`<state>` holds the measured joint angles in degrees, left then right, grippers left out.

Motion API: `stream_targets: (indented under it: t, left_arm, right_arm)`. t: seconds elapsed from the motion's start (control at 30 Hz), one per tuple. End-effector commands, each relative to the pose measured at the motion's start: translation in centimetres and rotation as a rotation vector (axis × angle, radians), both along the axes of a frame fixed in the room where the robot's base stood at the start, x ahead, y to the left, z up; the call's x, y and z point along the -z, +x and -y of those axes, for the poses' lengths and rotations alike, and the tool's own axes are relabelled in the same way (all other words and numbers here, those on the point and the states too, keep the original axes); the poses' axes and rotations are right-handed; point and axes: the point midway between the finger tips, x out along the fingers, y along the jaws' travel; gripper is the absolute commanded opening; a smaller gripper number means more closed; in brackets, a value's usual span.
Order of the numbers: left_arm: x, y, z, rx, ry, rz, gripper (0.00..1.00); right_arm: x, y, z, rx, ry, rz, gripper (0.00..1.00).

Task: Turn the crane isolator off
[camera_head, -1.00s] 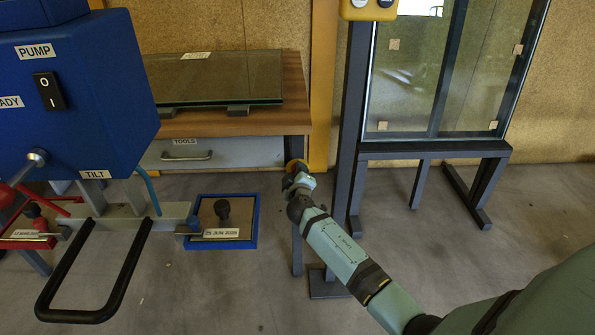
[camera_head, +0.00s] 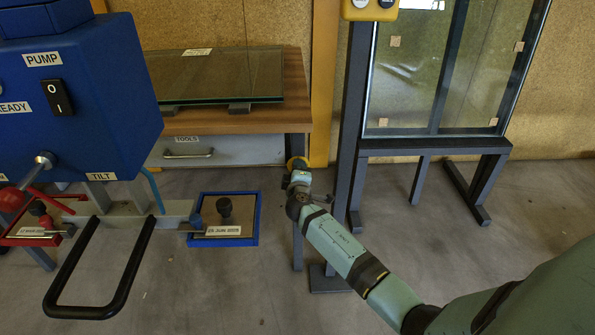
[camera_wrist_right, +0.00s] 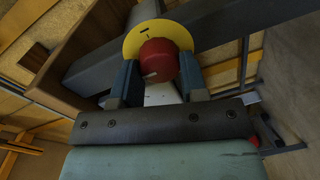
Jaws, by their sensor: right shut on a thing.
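The crane isolator shows in the right wrist view as a red round knob (camera_wrist_right: 158,60) on a yellow disc (camera_wrist_right: 136,42). A short pale mark shows on the knob's face. My right gripper (camera_wrist_right: 159,74) has one finger on each side of the knob and is shut on it. My left gripper is not in view.
A blue pump box (camera_head: 75,100) with a black handle bar (camera_head: 85,313) stands at left. A wooden bench (camera_head: 250,118) with glass is behind. A blue tray (camera_head: 255,225) lies near my right wrist. A glass frame (camera_head: 435,132) stands at right. Floor at front centre is clear.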

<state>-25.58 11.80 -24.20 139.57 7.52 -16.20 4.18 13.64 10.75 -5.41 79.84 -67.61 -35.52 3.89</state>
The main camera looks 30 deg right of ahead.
Motion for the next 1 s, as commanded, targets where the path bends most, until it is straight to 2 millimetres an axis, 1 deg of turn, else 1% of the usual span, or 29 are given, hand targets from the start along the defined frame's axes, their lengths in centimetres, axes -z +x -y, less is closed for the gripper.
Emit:
stream_targets:
  t: [0.17, 0.2, 0.3, 0.57, 0.67, 0.77, 0.87, 1.0]
  left_arm:
    - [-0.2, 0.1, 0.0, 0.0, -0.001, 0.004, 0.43]
    - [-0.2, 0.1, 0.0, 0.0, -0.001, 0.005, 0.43]
    - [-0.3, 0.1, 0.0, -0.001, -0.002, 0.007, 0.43]
    - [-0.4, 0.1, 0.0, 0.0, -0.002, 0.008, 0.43]
    - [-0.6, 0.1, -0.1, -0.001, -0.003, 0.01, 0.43]
    - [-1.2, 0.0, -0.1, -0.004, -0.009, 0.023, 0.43]
    - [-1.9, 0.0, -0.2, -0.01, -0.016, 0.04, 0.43]
    - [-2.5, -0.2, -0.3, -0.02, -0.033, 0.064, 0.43]
  right_arm:
    - [0.2, -0.1, 0.0, 0.0, -0.001, -0.003, 0.16]
    - [0.2, -0.1, 0.0, 0.0, -0.001, -0.003, 0.45]
    - [0.1, -0.1, 0.0, 0.001, -0.001, -0.002, 0.66]
    - [0.0, -0.1, 0.0, 0.0, 0.001, -0.001, 0.66]
    - [-0.1, -0.5, -0.3, 0.0, 0.001, -0.001, 0.66]
    - [-0.2, -1.7, -1.1, 0.0, 0.001, -0.002, 0.66]
    - [-0.4, -3.4, -2.1, -0.002, 0.001, -0.002, 0.66]
    - [-0.6, -6.3, -3.9, -0.001, 0.002, -0.002, 0.66]
